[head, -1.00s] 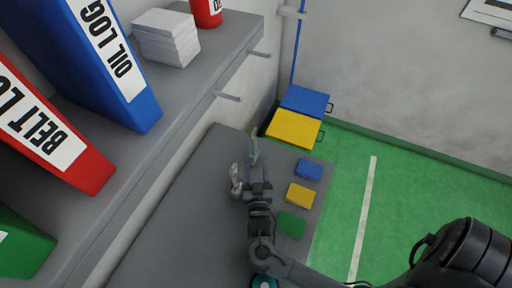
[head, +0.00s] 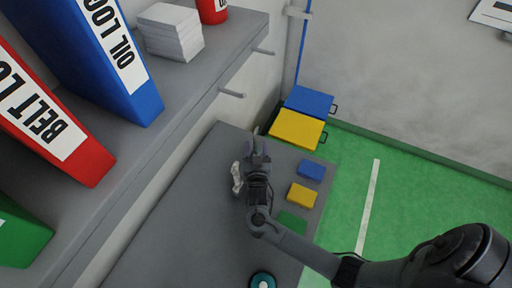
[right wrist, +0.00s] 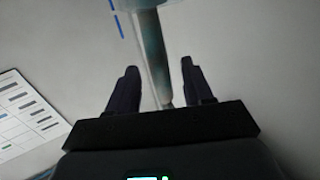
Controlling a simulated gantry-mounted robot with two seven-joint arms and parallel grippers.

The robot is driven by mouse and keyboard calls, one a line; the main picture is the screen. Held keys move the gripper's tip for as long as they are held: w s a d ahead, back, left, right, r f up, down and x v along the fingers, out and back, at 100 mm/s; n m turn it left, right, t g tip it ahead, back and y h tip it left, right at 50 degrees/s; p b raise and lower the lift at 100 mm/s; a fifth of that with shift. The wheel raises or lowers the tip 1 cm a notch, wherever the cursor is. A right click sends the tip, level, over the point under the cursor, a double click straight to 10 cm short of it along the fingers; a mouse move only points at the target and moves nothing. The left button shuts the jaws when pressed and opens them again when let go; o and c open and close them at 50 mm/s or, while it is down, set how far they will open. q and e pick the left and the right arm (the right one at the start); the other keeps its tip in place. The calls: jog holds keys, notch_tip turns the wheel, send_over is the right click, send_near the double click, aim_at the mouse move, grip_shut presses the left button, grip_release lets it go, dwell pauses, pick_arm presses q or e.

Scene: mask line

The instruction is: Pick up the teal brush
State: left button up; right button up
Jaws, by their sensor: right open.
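My right gripper (head: 257,148) is over the far part of the grey table in the head view, its jaws open. In the right wrist view its two dark fingers (right wrist: 160,88) stand apart. A long teal and pale thing, which looks like the teal brush (right wrist: 151,45), runs down between them, narrowing to a dark lower end. A gap shows on both sides of it. In the head view only a thin part of it (head: 255,131) shows beyond the gripper; the rest is hidden. My left gripper is not in view.
A crumpled pale thing (head: 237,178) is just left of the gripper. Blue (head: 311,170), yellow (head: 301,195) and green (head: 292,222) blocks lie along the table's right side. A teal round thing (head: 263,280) is at the near edge. A shelf with binders (head: 100,60) borders the left.

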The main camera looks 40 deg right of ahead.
jog(key=shift+x, duration=1.05)
grip_shut()
jog(key=shift+r, duration=0.15)
